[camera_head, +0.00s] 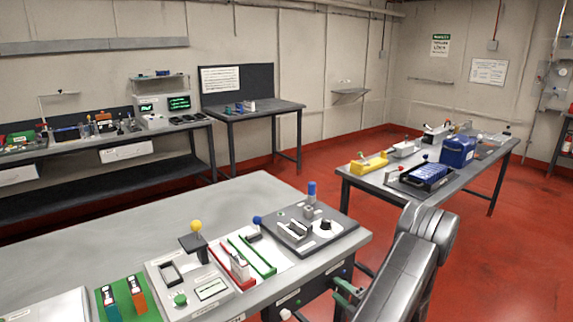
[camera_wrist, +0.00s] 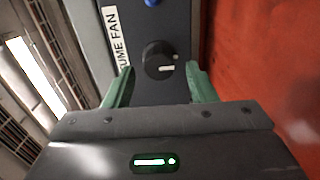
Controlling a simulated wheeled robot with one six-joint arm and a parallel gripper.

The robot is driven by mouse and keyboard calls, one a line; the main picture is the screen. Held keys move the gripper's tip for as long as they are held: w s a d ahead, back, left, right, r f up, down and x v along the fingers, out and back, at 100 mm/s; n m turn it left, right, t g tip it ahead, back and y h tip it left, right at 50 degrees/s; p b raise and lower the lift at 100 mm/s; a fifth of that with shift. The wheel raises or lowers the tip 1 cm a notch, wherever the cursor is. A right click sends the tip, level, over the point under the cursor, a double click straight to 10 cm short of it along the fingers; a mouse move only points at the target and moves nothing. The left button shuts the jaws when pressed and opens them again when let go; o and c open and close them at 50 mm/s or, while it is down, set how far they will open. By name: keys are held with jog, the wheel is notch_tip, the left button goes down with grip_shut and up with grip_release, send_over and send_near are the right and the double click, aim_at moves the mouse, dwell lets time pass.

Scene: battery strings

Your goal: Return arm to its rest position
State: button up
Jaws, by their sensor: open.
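My gripper (camera_wrist: 160,70) is open, with its two green fingers on either side of a black round knob (camera_wrist: 158,57) in the wrist view. The knob has a white mark and sits on a grey panel beside a label reading "FUME FAN" (camera_wrist: 115,45). I cannot tell whether the fingers touch the knob. In the head view my arm (camera_head: 405,265) reaches down at the lower right, and my gripper (camera_head: 346,290) shows partly by the near bench's front edge. The knob is hidden there.
The near grey bench (camera_head: 130,225) carries a dark fixture board (camera_head: 335,222), a tray with red and green rails (camera_head: 250,255) and a yellow-knobbed lever (camera_head: 196,226). Another table (camera_head: 430,190) stands at the right with a blue container (camera_head: 457,152). Red floor (camera_head: 500,265) is open at the right.

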jog(key=shift+x, duration=0.9)
